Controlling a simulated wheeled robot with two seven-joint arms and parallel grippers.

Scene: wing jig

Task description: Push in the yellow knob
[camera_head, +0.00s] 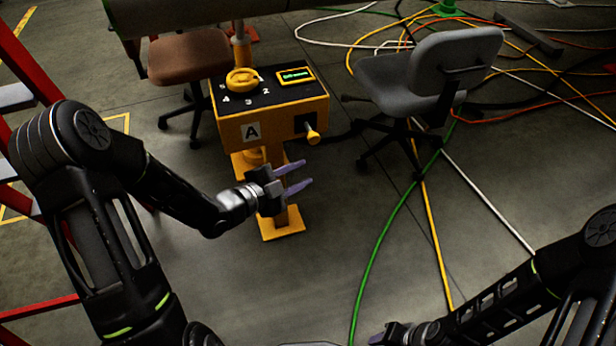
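A yellow knob (313,134) sticks out of a dark square opening on the front of a yellow box (235,131) marked "A". A round yellow dial (242,80) sits on the box's black top, with numbers around it. My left gripper (306,173) is in front of the box, below the knob in the picture. Its two purple fingers are apart, with nothing between them, and point right. It appears clear of the knob. My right gripper (378,338) is at the bottom edge, partly cut off; its finger opening is not clear.
A small green-lit display (295,75) is on the box top. A grey chair (437,75) stands close on the right, a brown chair (188,58) behind on the left. A red ladder (28,60) is at far left. Cables (378,245) cross the floor on the right.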

